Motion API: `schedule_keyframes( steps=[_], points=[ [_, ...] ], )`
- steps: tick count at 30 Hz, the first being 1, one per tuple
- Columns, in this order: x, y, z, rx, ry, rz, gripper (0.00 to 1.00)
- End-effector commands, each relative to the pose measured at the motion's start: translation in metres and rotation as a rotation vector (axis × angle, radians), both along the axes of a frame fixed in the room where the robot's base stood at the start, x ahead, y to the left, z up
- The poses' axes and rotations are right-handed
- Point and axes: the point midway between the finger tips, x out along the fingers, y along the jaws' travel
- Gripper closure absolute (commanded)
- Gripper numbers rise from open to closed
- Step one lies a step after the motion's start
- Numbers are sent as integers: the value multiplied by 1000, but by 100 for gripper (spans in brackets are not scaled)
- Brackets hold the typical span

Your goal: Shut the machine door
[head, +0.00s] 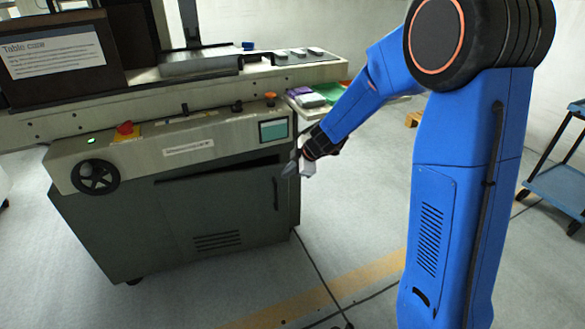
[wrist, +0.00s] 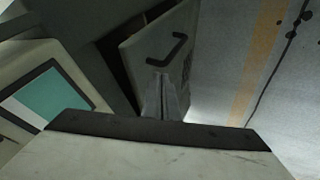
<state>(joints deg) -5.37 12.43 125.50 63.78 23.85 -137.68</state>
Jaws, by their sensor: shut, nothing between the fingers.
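The machine door (head: 225,205) is the dark grey-green front panel of the machine, with a vertical handle (head: 275,193) near its right edge and vent slots low down. A dark gap shows along its top edge. In the wrist view the door (wrist: 140,45) stands slightly ajar, with a dark opening beside it and its black handle (wrist: 172,50) in sight. My gripper (head: 289,169) is shut and empty at the door's upper right corner, by the handle. In the wrist view its fingertips (wrist: 162,78) appear just below the handle; I cannot tell whether they touch the door.
The control panel (head: 170,145) overhangs the door, with a handwheel (head: 95,177), a red button (head: 125,128) and a small screen (head: 273,130). A blue cart (head: 560,185) stands at the far right.

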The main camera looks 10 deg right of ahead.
Motion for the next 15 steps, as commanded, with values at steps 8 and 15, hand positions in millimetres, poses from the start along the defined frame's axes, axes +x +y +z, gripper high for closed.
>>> schedule_keyframes(
  steps=[8,15],
  points=[
    [20,14,-27,0,0,1,100],
    [47,15,-26,-1,0,0,100]
  ],
)
